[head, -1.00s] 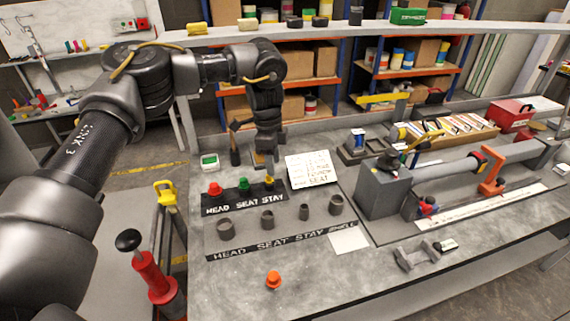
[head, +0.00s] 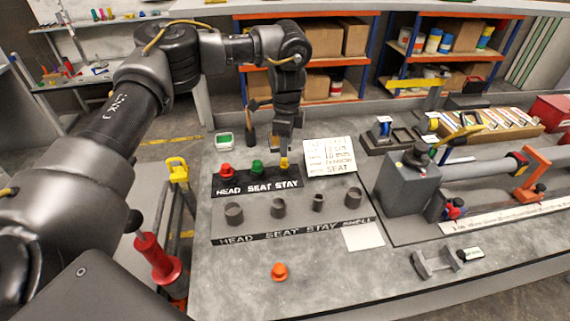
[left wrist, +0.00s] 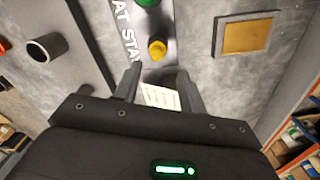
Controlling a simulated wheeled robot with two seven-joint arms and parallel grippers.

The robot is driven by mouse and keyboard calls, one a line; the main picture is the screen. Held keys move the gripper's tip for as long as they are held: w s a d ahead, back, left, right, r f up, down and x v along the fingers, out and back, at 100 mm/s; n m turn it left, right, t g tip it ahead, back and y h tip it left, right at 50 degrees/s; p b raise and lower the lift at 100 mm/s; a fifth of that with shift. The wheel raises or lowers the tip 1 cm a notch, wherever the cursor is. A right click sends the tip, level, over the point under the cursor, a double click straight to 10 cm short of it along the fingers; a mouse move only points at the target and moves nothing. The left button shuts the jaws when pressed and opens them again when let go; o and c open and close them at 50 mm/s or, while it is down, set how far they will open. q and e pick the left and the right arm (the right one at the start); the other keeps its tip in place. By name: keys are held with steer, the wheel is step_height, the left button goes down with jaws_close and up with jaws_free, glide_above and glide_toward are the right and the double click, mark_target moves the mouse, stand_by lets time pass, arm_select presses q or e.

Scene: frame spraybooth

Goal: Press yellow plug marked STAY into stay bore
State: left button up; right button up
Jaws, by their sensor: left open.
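The yellow plug (head: 284,163) stands in the black rack (head: 256,186) at the STAY label, right of the green plug (head: 257,167) and the red plug (head: 226,170). My left gripper (head: 284,147) points down above the yellow plug. In the left wrist view, the open fingers (left wrist: 161,82) are empty and the yellow plug (left wrist: 157,49) shows just beyond their tips. Whether they touch it I cannot tell. The stay bore (head: 318,203) is the third grey cylinder on the board in front, above the STAY label; it looks empty. My right gripper is not in view.
Grey cylinders stand either side, at HEAD (head: 234,213), SEAT (head: 279,208) and SHELL (head: 353,197). A written card (head: 330,157) lies right of the rack. An orange plug (head: 279,271) stands near the bench front. A grey fixture (head: 407,188) stands to the right.

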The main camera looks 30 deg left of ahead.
mark_target(284, 159)
arm_select(q)
steer(key=shift+s+r, duration=0.2)
steer(key=shift+s, duration=0.1)
steer(key=shift+s+f, duration=0.2)
steer(key=shift+s, duration=0.05)
steer(key=f, duration=0.1)
steer(key=f+p, duration=0.1)
steer(key=f, duration=0.2)
steer(key=shift+w+a+p, duration=0.25)
steer(key=shift+w+p, duration=0.05)
steer(key=shift+p, duration=0.1)
steer(key=shift+f, duration=0.3)
steer(key=shift+s, duration=0.15)
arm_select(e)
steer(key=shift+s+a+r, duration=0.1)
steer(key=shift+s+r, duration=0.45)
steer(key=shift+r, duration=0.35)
arm_select(q)
steer(key=shift+d, duration=0.1)
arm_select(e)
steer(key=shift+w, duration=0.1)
arm_select(q)
steer(key=shift+f, duration=0.1)
steer(key=c, duration=0.7)
jaws_close()
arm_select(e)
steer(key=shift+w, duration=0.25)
